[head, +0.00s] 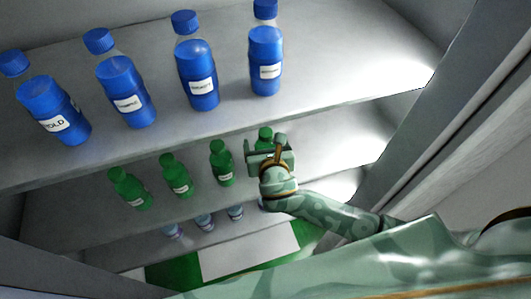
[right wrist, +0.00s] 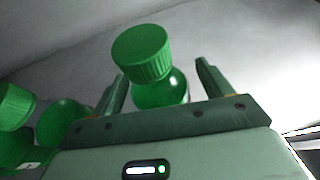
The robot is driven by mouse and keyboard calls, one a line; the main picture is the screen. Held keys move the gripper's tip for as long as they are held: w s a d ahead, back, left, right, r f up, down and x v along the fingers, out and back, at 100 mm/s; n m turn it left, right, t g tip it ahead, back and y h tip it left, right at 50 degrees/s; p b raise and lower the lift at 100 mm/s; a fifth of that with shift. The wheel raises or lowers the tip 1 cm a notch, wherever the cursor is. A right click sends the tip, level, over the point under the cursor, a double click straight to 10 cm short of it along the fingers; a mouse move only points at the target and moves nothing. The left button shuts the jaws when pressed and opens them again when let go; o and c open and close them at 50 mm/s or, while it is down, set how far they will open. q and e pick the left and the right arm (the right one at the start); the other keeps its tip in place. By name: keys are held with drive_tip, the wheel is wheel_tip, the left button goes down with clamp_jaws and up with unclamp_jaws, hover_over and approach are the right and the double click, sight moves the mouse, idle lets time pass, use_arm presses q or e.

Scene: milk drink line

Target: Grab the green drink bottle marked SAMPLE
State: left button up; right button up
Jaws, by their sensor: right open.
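Several green bottles stand in a row on the middle shelf in the head view: one at the left (head: 130,188), one beside it (head: 176,176), one further right (head: 222,163), and the rightmost (head: 265,136) behind my right gripper (head: 267,147). Their labels are too small to read, and the rightmost one's label is hidden. In the right wrist view my right gripper (right wrist: 160,75) is open, and the rightmost green bottle (right wrist: 159,92) shows upright between its two fingers, with no visible grip. My left gripper is not in view.
Several blue bottles (head: 197,75) stand on the upper shelf (head: 345,75); one label seems to read SAMPLE. Small clear bottles (head: 204,221) stand on the lower shelf. Another green bottle (right wrist: 60,122) is left of my right gripper. The cabinet's side wall (head: 440,110) is close to my right arm.

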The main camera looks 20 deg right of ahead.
drive_tip(key=shift+w+f, duration=0.25)
drive_tip(key=shift+w, duration=0.3)
drive_tip(key=shift+c, duration=0.3)
drive_tip(key=shift+r, duration=0.1)
drive_tip(key=c, duration=1.3)
drive_tip(key=shift+o, duration=0.2)
